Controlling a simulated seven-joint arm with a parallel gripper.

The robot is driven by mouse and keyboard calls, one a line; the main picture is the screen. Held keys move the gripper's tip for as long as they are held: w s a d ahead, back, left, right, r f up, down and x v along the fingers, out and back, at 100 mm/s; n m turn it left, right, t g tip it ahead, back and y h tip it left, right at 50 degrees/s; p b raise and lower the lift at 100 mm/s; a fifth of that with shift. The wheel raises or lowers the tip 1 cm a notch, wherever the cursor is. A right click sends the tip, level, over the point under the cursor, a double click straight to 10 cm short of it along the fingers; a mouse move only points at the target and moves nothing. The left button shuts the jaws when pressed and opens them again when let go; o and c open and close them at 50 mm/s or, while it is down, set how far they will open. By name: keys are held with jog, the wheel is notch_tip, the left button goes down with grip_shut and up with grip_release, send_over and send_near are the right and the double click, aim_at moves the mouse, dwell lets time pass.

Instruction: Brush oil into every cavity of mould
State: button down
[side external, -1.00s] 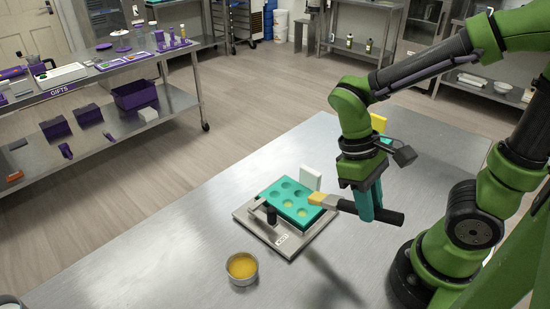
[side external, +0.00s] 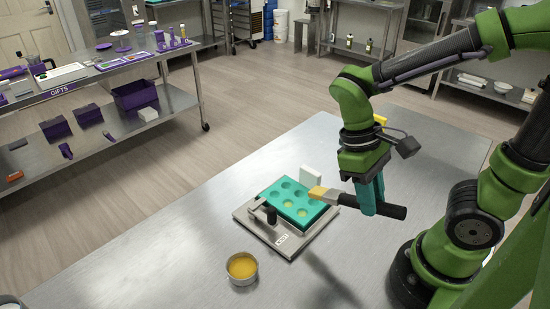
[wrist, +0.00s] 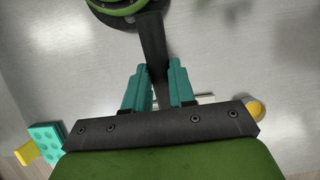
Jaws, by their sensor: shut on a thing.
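The teal mould (side external: 275,191) lies on a metal plate (side external: 262,229) on the table. It has several round cavities, and at least two nearer ones look yellowish. My gripper (side external: 369,198) is shut on the black handle (side external: 390,211) of a brush. The brush is roughly level, its yellow bristles (side external: 317,192) over the mould's right edge; I cannot tell whether they touch. In the wrist view the handle (wrist: 153,48) passes between the teal fingers (wrist: 158,88). The bristles are hidden there. A metal bowl of yellow oil (side external: 242,267) stands in front of the plate, also in the wrist view (wrist: 252,109).
A white block (side external: 311,177) stands behind the mould, and a black knob (side external: 271,215) at the plate's left. A teal studded or pitted piece (wrist: 47,143) and a yellow thing (wrist: 26,153) lie left in the wrist view. The table's left part is clear.

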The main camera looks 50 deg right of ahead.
jog(key=shift+g, duration=0.9)
jog(key=d, duration=0.1)
jog(key=w+d+r, duration=0.1)
jog(key=d+r, duration=0.1)
jog(key=shift+w+d, duration=0.25)
jog(key=shift+w, duration=0.05)
jog(key=shift+f, duration=2.7)
jog(key=shift+f, duration=0.8)
jog(key=shift+w, duration=0.1)
jog(key=w, duration=0.3)
jog(key=shift+w, duration=0.3)
